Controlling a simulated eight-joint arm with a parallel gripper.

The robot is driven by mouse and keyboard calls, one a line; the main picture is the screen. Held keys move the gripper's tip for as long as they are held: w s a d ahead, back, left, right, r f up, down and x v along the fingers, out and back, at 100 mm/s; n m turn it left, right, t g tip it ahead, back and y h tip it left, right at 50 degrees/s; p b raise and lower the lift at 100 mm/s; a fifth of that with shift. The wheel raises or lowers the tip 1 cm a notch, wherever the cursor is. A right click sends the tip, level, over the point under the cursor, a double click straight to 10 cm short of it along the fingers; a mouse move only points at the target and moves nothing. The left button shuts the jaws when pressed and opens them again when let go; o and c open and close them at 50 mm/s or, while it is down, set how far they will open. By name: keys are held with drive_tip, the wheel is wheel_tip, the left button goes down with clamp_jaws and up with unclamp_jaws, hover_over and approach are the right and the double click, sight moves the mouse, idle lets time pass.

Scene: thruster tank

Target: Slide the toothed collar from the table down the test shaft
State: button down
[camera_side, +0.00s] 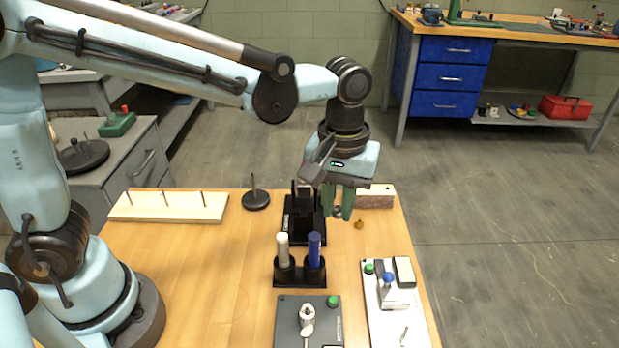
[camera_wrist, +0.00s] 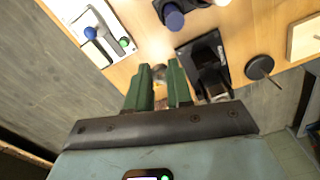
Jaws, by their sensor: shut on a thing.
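My gripper (camera_side: 341,211) hangs pointing down over the back right of the table, its green fingers shut on a small grey round piece (camera_side: 337,211), which looks like the toothed collar. The collar also shows between the fingertips in the wrist view (camera_wrist: 159,73); its teeth and hole are too small to make out. A thin upright shaft on a round black base (camera_side: 256,200) stands left of the gripper, apart from it, and also shows in the wrist view (camera_wrist: 259,68). I cannot tell for sure whether this is the test shaft.
A black stand (camera_side: 305,232) is close left of my gripper. A holder (camera_side: 300,274) with a white and a blue-capped tube is in front. A pegged wooden board (camera_side: 170,209) lies back left. A brass piece (camera_side: 359,225), white panel (camera_side: 380,325) and dark panel (camera_side: 290,315) lie right and front.

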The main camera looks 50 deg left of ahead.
drive_tip(key=w+a+n, duration=0.2)
drive_tip(key=a+n, duration=0.1)
drive_tip(key=a, duration=0.8)
drive_tip(key=r+n, duration=0.1)
drive_tip(key=n, duration=0.3)
hover_over(256, 199)
drive_tip(key=shift+f, duration=1.75)
drive_tip(key=shift+f, duration=3.9)
idle(0.3)
